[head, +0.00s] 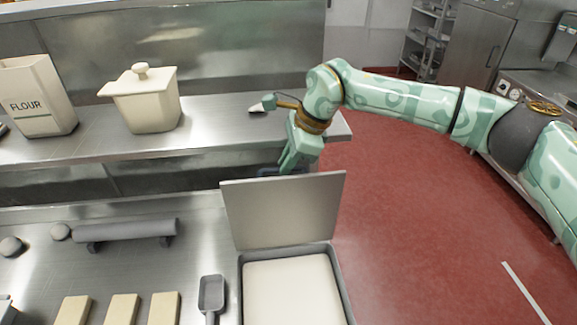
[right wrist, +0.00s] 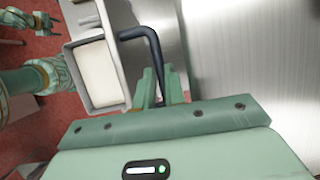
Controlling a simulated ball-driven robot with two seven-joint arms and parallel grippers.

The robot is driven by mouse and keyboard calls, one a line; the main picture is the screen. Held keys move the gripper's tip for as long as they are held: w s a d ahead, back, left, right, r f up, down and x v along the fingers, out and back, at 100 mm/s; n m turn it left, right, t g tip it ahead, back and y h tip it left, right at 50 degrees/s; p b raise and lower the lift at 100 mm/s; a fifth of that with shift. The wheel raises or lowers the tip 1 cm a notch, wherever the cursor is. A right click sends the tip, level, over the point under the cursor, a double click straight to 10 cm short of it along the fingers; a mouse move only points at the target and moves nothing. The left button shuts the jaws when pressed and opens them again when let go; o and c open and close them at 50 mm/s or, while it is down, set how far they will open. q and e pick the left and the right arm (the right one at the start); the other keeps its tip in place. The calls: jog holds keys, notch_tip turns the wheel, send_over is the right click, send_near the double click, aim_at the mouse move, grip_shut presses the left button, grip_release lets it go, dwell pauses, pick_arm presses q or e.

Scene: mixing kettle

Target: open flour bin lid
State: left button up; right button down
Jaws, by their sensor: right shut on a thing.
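The flour bin (head: 346,297) stands at the front edge of the counter, with a flat pale fill inside. Its grey lid (head: 283,212) stands raised, nearly upright, at the bin's far side. My right gripper (head: 287,170) points down just behind the lid's top edge, its tips partly hidden. In the right wrist view, my right gripper (right wrist: 158,88) is shut on a dark bent handle (right wrist: 135,33). The bin (right wrist: 72,72) shows beyond it, uncovered. My left gripper (right wrist: 54,22) is small at the upper left of that view, its fingers apart and empty; the head view does not show it.
A scoop (head: 211,293) lies left of the bin. A grey roller (head: 125,229) and several pale blocks (head: 120,308) are farther left. A lidded cream pot (head: 146,105) and a flour bag (head: 36,98) stand on the raised shelf (head: 215,128). Red floor is clear at right.

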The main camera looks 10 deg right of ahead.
jog(key=shift+r, duration=0.1)
jog(key=c, duration=1.6)
grip_release()
jog(key=shift+o, duration=0.6)
jog(key=shift+s, duration=0.1)
